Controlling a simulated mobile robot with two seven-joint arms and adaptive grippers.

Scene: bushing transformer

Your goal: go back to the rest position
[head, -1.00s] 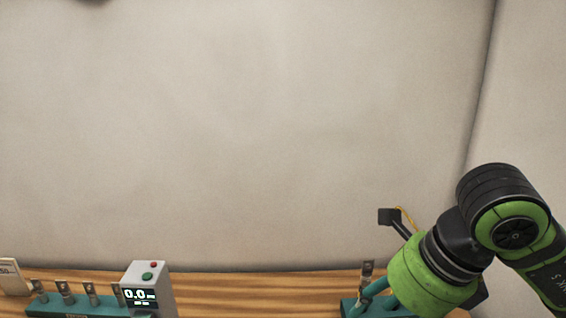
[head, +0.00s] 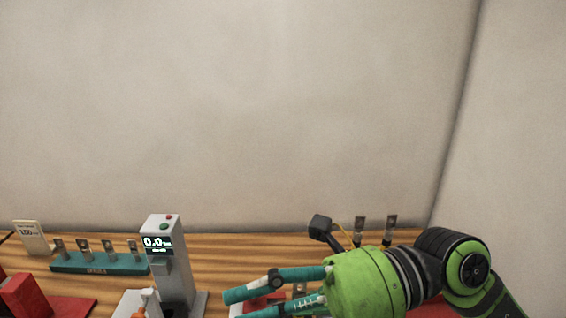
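My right gripper (head: 234,306) comes in from the right on a green and black arm. Its two teal fingers point left and stand apart, with no held part visible between the tips. It hovers over the front of the wooden bench (head: 210,240). The lower finger is partly cut off by the bottom edge. My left gripper is not in view.
A grey tester with a 0.0 display (head: 162,255) stands left of the fingers. A teal rack (head: 100,264) with several metal terminals and a small sign (head: 30,237) stand farther left. A red block (head: 25,295) is at front left. A plain wall is behind.

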